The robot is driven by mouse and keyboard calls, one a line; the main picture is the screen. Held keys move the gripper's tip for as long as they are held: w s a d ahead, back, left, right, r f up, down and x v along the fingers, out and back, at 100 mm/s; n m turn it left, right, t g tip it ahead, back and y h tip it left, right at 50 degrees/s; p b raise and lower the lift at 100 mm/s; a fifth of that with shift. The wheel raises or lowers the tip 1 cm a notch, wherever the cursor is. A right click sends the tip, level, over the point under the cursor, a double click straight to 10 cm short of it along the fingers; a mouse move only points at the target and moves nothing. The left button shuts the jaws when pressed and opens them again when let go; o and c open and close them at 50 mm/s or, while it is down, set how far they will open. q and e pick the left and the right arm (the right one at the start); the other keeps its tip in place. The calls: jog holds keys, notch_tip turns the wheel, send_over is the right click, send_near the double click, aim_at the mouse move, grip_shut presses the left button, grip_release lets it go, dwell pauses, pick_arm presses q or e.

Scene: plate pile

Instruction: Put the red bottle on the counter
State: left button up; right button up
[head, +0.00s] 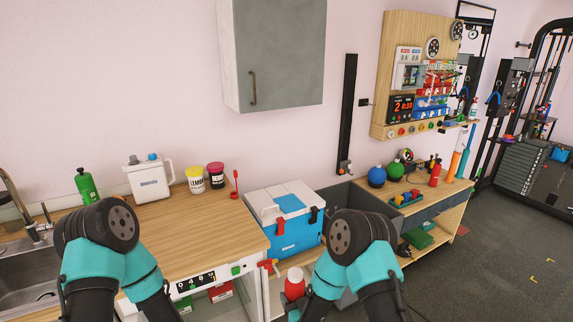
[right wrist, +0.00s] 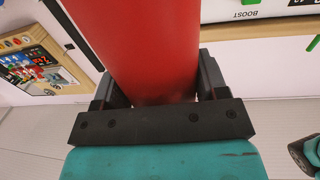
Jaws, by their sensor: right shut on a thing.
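The red bottle (head: 294,287) with a white top is upright at the bottom middle of the head view, in front of the blue cooler and right of the counter. My right gripper (right wrist: 157,92) is shut on it; the red body fills the space between the fingers in the right wrist view (right wrist: 150,45). The wooden counter (head: 190,230) is at the left, with bare wood across its middle and front. My left arm reaches over its front, but its gripper is out of view.
A green bottle (head: 86,185), a white jug (head: 150,176) and two lidded tubs, one yellow (head: 196,180), stand along the counter's back. A sink (head: 25,275) is at the left. A blue and white cooler (head: 287,222) stands right of the counter, before a workbench.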

jog(key=d+f+m+h, duration=0.2)
jog(key=d+f, duration=0.3)
jog(key=d, duration=0.4)
jog(key=w+d+f+m+t+h, duration=0.1)
jog(key=d+f+h, duration=0.3)
jog(key=d, duration=0.5)
jog(key=shift+d+f+m+h, duration=0.3)
jog(key=shift+f+m+h, duration=0.1)
jog(key=shift+f+m, duration=0.25)
jog(key=s+a+r+n+g+y, duration=0.2)
jog(key=a+r+n+y, duration=0.2)
jog(key=a+r, duration=0.3)
jog(key=s+a+r+n+g+y, duration=0.1)
jog(key=a+r+n+y, duration=0.3)
jog(key=r, duration=1)
jog(key=s+a+y, duration=0.1)
jog(key=a+y, duration=0.2)
jog(key=a, duration=0.1)
jog(key=shift+a+g+y, duration=0.25)
jog(key=shift+g+y, duration=0.05)
jog(key=shift+g, duration=0.1)
pick_arm(q)
jog(key=shift+o, duration=0.4)
